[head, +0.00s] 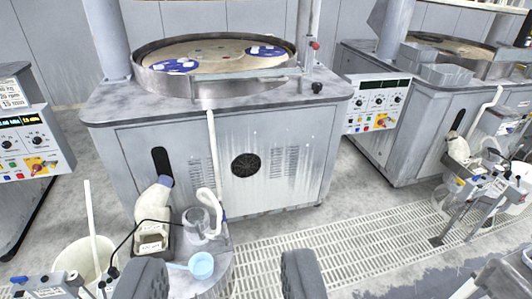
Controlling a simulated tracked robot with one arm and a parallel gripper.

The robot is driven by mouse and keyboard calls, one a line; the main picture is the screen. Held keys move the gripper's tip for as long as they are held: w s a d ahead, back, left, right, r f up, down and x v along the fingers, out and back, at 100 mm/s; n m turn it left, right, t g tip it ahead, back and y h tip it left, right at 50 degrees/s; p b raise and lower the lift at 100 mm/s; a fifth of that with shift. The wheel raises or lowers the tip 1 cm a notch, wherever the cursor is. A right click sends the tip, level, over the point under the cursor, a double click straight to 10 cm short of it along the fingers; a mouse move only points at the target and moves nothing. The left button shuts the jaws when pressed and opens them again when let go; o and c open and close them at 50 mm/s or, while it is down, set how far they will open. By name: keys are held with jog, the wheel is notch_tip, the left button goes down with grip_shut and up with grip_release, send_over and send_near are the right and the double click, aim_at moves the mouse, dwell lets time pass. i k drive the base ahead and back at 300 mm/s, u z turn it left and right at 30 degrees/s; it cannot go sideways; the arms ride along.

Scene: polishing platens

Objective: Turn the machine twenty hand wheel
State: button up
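A polishing machine (260,108) with a grey cabinet stands ahead, its round platen on top. I can read no machine number on it. A dark round piece (246,165) sits on the cabinet front; I cannot tell whether it is a hand wheel or a vent. A small black knob (317,87) is at the right end of its top. My gripper (226,276) shows as two dark fingers at the bottom edge, wide apart and empty. It is in front of the cabinet and touches neither piece.
A white bucket (82,262) is at the left. Control panels (376,103) flank the machine. Another machine (425,115) stands right. Floor grating (350,240) lies open at centre right.

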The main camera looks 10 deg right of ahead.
aim_at(316, 86)
jog(key=z, duration=0.55)
jog(key=i, duration=1.45)
jog(key=z, duration=0.3)
jog(key=i, duration=1.6)
jog(key=u, duration=0.75)
jog(key=i, duration=0.9)
jog(key=u, duration=0.4)
